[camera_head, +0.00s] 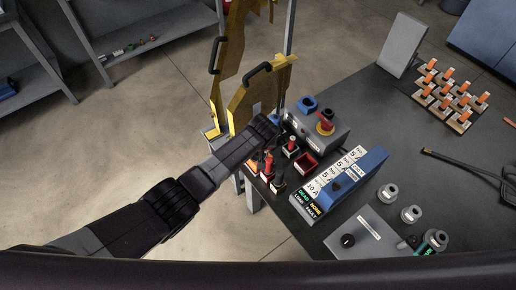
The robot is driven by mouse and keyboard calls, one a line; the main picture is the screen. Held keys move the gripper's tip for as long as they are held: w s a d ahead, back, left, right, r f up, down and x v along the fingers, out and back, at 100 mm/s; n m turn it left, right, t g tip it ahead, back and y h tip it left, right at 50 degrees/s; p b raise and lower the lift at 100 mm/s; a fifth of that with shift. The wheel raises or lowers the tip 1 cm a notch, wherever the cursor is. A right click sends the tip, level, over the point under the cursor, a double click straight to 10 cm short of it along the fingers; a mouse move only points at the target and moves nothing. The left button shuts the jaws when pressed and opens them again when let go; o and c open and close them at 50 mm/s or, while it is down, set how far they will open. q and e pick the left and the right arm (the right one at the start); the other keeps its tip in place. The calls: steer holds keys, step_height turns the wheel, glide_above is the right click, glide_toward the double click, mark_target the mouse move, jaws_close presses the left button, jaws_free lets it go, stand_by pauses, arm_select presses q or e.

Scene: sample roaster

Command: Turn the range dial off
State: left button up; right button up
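A blue meter-like box (366,167) lies on the dark bench, with white labels and a small display along its left side. A dark knob (337,187) shows on it; I cannot read where it points or tell for sure that it is the range dial. My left gripper (266,128) reaches in from the left, over the bench's left edge. It is above and left of the blue box, apart from it, near several red and black plugs (269,162). Its fingers are dark and small, so their opening is unclear. My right gripper is out of view.
A grey panel with a black knob (348,240) lies in front. Yellow frames (262,92) stand beyond the left edge.

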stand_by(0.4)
arm_select(q)
steer(key=o, duration=1.2)
steer(key=shift+c, duration=0.2)
steer(key=shift+r, duration=0.1)
steer(key=v, duration=1.1)
steer(key=shift+s+r, duration=0.25)
steer(key=shift+r, duration=0.1)
steer(key=shift+d, duration=0.1)
